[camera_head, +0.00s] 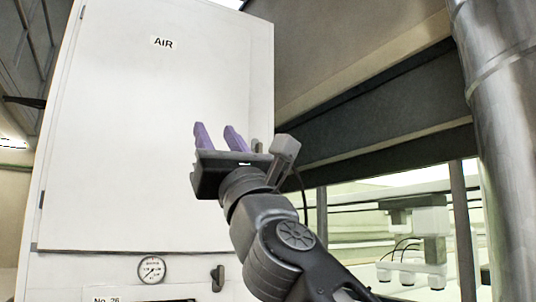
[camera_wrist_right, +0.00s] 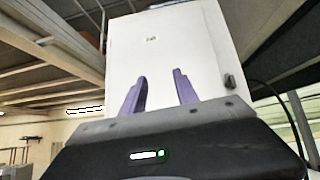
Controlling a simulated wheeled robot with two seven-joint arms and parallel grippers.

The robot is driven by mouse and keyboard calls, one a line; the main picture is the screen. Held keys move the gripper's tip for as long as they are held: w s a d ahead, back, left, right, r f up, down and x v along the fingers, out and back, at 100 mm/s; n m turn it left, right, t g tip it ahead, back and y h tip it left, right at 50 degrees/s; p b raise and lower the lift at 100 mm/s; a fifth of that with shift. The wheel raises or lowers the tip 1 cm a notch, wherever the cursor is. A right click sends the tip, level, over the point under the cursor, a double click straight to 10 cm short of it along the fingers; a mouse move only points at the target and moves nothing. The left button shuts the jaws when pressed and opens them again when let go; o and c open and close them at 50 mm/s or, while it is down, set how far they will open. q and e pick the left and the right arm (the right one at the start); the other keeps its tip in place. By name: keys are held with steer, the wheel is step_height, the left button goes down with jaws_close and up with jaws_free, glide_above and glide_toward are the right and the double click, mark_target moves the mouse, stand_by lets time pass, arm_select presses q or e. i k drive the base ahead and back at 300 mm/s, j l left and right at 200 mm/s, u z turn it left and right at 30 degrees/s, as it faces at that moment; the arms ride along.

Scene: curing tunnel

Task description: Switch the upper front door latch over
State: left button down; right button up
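The upper front door (camera_head: 130,120) is a large white panel marked AIR on a tall cabinet; it looks closed. It also shows in the right wrist view (camera_wrist_right: 165,55). Its dark grey latch (camera_wrist_right: 230,81) sits at the door's right edge in the right wrist view. In the head view only a small grey part of the latch (camera_head: 256,146) shows behind my gripper. My right gripper (camera_head: 216,130) is open, its purple fingers (camera_wrist_right: 160,78) apart and empty, pointing up in front of the door. The latch is right of the fingers. My left gripper is not in view.
Below the door are a round gauge (camera_head: 151,269), a No. 26 label (camera_head: 105,299) and a second dark handle (camera_head: 218,278). A thick metal pipe (camera_head: 500,130) stands at the far right. A dark beam (camera_head: 390,105) and a windowed bay with white equipment (camera_head: 425,240) lie right of the cabinet.

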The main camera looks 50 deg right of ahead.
mark_target(257, 146)
steer(key=i+l, duration=0.25)
steer(key=l, duration=0.15)
steer(key=i+l, duration=0.25)
steer(key=l, duration=0.6)
